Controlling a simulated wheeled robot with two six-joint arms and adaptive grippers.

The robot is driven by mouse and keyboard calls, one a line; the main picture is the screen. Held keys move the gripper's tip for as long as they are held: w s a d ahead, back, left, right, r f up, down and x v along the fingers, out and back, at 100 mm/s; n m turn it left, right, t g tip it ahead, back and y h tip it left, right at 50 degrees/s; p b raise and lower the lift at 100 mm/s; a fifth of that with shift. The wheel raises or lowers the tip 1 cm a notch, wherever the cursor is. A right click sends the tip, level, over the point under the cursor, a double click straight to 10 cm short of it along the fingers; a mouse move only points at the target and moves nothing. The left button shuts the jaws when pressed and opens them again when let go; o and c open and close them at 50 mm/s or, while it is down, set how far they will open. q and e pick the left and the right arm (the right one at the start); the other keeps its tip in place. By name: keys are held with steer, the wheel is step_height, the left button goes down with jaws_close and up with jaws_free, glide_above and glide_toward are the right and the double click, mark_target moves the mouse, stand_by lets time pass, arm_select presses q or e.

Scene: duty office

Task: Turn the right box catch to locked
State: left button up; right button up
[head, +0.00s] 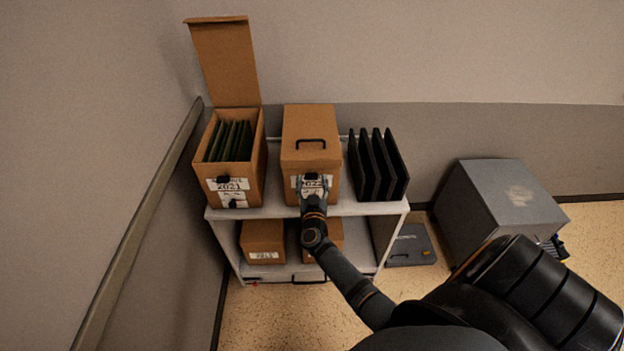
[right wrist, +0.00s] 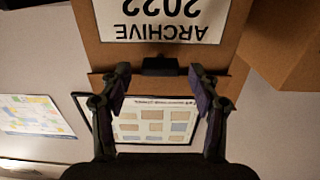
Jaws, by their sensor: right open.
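The right box (head: 311,130) is a brown archive box with its lid shut and a black handle on top. Its front label (right wrist: 165,18) reads "ARCHIVE 2022" and appears upside down in the right wrist view. A small black catch (right wrist: 160,66) is on the box front beside the label. My right gripper (right wrist: 158,78) is open in front of the box, one finger on each side of the catch, with visible gaps to it. In the head view my right gripper (head: 313,186) partly covers the label and hides the catch. My left gripper is not in view.
An open box (head: 230,178) marked 2021 holds green folders, its lid raised. Black upright files (head: 377,165) stand at right on the white shelf (head: 365,207). Smaller boxes (head: 262,240) are below. A grey cabinet (head: 500,200) stands on the floor. A wall is close at left.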

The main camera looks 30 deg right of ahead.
steer(key=shift+w+d+r, duration=0.1)
steer(key=shift+w+d, duration=0.2)
steer(key=shift+w, duration=0.25)
steer(key=c, duration=1.2)
steer(key=shift+o, duration=0.2)
